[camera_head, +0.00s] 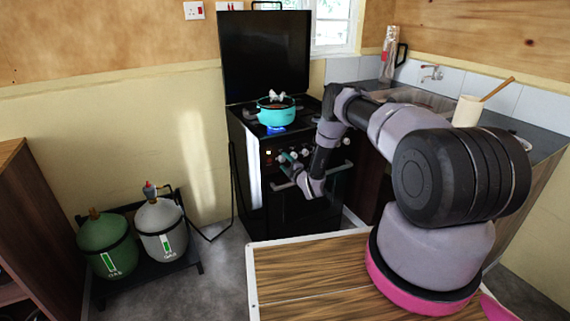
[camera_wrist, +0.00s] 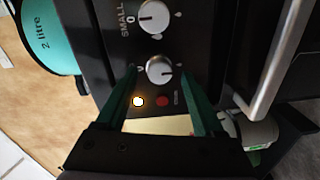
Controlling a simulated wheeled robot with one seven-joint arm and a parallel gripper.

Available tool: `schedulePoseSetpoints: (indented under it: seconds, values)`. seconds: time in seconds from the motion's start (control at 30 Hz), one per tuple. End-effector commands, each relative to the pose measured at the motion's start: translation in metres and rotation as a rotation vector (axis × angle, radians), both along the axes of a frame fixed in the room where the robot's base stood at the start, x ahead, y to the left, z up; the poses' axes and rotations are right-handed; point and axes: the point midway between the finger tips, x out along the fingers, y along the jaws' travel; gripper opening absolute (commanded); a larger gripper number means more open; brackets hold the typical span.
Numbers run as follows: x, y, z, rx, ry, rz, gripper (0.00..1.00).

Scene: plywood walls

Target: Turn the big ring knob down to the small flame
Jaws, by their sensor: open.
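In the wrist view, a silver round knob (camera_wrist: 159,69) on the black stove panel lies between the tips of my gripper (camera_wrist: 159,73). The gripper's two dark green fingers are open, one on each side of it; contact is not clear. Its own label is mostly hidden. A second silver knob (camera_wrist: 153,16) sits above it in this view, beside the word SMALL and a 0. In the head view, my gripper (camera_head: 285,166) is at the left part of the stove (camera_head: 300,192) front. A blue flame (camera_head: 276,128) shows under the turquoise pot (camera_head: 275,113).
An orange lamp (camera_wrist: 138,101) glows beside a red button (camera_wrist: 162,101) on the panel. A silver oven handle (camera_wrist: 275,65) runs close to the knobs. The sink counter (camera_head: 530,137) is at right.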

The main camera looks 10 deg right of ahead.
Motion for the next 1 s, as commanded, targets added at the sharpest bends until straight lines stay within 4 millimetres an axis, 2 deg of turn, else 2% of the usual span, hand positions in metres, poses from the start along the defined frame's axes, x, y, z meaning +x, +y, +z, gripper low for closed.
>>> schedulePoseSetpoints:
  seconds: [0.17, 0.6, 0.8, 1.0]
  values:
    - [-0.011, -0.005, 0.0, 0.0, 0.003, -0.002, 0.7]
    - [-0.088, -0.03, 0.003, 0.0, 0.003, -0.003, 0.7]
    - [-0.102, -0.033, 0.004, 0.001, 0.001, -0.001, 0.7]
    - [-0.103, -0.033, 0.004, 0.0, 0.0, 0.0, 0.7]
